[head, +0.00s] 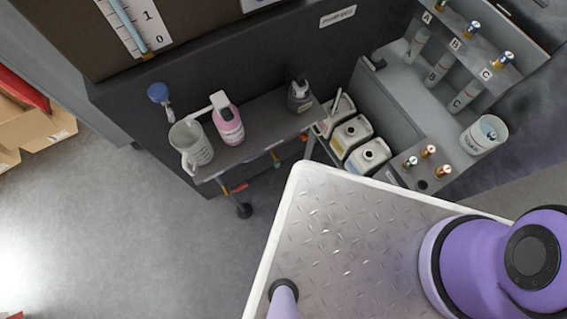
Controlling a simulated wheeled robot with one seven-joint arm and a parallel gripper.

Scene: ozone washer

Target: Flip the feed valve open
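I cannot tell for sure which part is the feed valve. Small red and yellow parts (238,188) show below the shelf's front edge, too small to make out. A clear tube gauge (128,22) marked 1 and 0 is on the panel at the upper left. My gripper is out of view; only purple links of my arm show at the lower right and bottom.
The narrow grey shelf (262,137) carries a measuring jug (190,146), a pink bottle (228,124) and a dark bottle (299,96). White canisters (352,135) stand to its right. A rack (455,45) holds vials, with a white cup (484,134) nearby.

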